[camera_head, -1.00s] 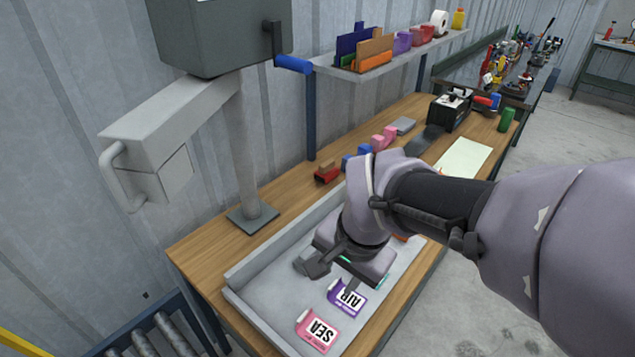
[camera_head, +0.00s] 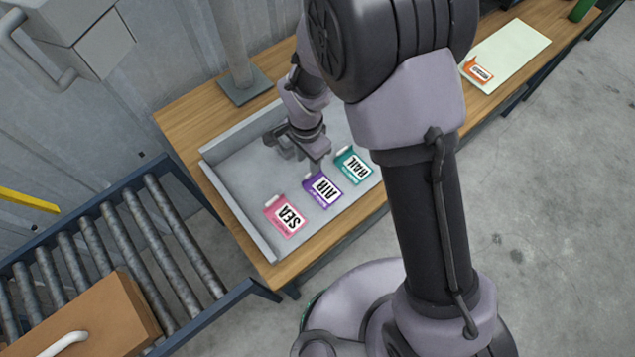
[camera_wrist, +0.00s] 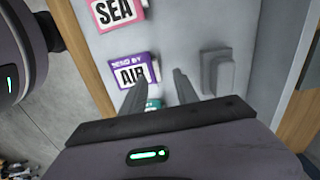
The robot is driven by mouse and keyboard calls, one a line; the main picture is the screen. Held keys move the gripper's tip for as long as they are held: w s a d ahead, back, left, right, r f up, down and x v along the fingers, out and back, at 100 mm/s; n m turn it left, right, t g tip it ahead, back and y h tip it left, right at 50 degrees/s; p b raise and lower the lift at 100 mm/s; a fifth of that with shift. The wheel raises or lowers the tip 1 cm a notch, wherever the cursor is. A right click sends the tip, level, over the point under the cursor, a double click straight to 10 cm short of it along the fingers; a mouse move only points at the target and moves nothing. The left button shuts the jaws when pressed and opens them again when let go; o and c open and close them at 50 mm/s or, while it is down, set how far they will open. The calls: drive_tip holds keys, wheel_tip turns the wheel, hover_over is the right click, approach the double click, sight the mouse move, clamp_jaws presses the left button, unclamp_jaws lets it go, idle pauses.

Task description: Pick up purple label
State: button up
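The purple label reading AIR (camera_head: 322,189) lies in a shallow grey tray (camera_head: 239,210) between two other labels. It also shows in the wrist view (camera_wrist: 135,71), near the tip of one finger. My gripper (camera_wrist: 158,80) is open and empty, with its two fingers apart. In the head view it hangs over the tray, just behind the purple label, partly hidden by my arm. The label's text is largely visible in the head view; a finger covers part of it in the wrist view.
A pink SEA label (camera_head: 285,216) and a teal RAIL label (camera_head: 353,164) flank the purple one closely. An orange label (camera_head: 479,72) lies on a pale green sheet (camera_head: 508,55). A grey block (camera_wrist: 218,72) stands beside the fingers. A roller conveyor (camera_head: 115,230) carries a brown box.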

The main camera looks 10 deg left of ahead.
sight(311, 178)
drive_tip(key=f, duration=0.1)
drive_tip(key=f+b, duration=0.1)
drive_tip(key=f, duration=0.1)
drive_tip(key=f+b, duration=0.1)
drive_tip(key=f, duration=0.1)
drive_tip(key=shift+s+d, duration=0.25)
drive_tip(key=shift+d, duration=0.15)
drive_tip(key=shift+f, duration=0.1)
drive_tip(key=shift+c, duration=0.8)
clamp_jaws()
drive_tip(key=shift+r, duration=0.25)
